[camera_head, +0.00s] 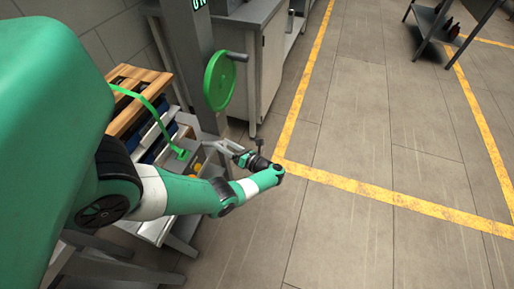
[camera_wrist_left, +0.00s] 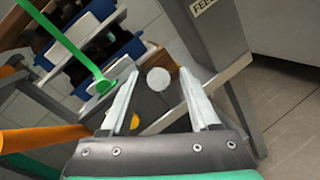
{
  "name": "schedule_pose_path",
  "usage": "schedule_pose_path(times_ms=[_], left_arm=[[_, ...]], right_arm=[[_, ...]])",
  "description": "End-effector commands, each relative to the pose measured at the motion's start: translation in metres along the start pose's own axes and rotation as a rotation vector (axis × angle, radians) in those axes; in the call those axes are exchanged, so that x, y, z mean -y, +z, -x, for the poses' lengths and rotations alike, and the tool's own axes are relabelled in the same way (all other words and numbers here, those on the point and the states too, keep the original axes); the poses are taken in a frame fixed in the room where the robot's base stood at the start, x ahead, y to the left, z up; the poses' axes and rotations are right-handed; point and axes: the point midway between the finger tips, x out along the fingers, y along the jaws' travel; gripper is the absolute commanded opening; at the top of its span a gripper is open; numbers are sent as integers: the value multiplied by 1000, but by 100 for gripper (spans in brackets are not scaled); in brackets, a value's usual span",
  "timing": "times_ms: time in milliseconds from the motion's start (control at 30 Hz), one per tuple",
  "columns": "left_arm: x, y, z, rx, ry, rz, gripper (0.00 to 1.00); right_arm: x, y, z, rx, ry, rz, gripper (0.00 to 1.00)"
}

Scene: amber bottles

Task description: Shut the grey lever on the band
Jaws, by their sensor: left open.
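A green band (camera_head: 155,112) runs from the wooden slats down to a green end piece beside a grey box. The band (camera_wrist_left: 68,42) also shows in the left wrist view, ending at a green piece (camera_wrist_left: 104,87) left of my fingers. A pale grey round piece (camera_wrist_left: 158,78) shows between my fingers; I cannot tell whether it belongs to the grey lever, and the lever's shape is not clear. My left gripper (camera_head: 218,147) is open and points left toward the grey box. In the left wrist view its two fingers (camera_wrist_left: 161,100) are apart, with nothing gripped.
A green disc (camera_head: 218,81) stands by a grey post (camera_head: 188,45). Wooden slats (camera_head: 140,88) lie over dark blue and white containers at the left. A grey cabinet (camera_head: 262,60) stands behind.

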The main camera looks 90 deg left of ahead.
Motion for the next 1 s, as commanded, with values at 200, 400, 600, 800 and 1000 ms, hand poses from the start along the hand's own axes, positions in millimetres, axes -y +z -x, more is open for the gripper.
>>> schedule_pose_path(times_ms=[200, 400, 600, 800, 1000], left_arm=[[3, -2, 49, 3, -7, 2, 62], [2, 0, 90, 2, -5, -6, 62], [2, 0, 104, 2, -4, -4, 62], [0, 0, 108, 1, -1, -1, 62], [0, 0, 108, 1, -1, 0, 62]], right_arm=[[0, 9, 10, 0, 0, 0, 50], [0, 7, 8, 0, 0, 0, 50], [0, 7, 7, 0, 0, 0, 50], [0, 7, 7, 0, 0, 0, 50], [0, 7, 7, 0, 0, 0, 50]])
